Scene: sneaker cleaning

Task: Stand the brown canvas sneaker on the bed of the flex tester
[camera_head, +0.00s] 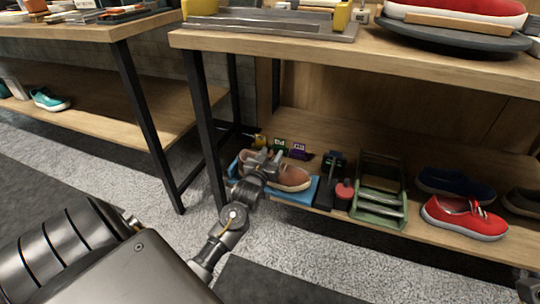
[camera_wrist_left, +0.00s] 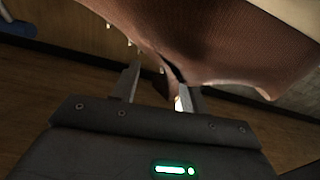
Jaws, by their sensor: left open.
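The brown canvas sneaker (camera_head: 288,178) lies on a blue mat (camera_head: 300,193) on the lower shelf, its toe to the right. My left gripper (camera_head: 266,162) is at its heel end and hides part of it. In the left wrist view the sneaker's reddish-brown cloth (camera_wrist_left: 220,45) fills the top. The open fingers of my left gripper (camera_wrist_left: 160,82) stand apart with an edge of the cloth between or just beyond them; contact is unclear. A grey plate with yellow end blocks (camera_head: 270,25), possibly the flex tester, is on the tabletop above, cut by the frame. My right gripper is not clearly visible.
The tabletop (camera_head: 400,60) overhangs the shelf, and a black table leg (camera_head: 204,120) stands left of the sneaker. A green rack (camera_head: 378,205), a red sneaker (camera_head: 462,218) and a dark blue shoe (camera_head: 455,186) are to the right. Small coloured tags (camera_head: 279,146) stand behind.

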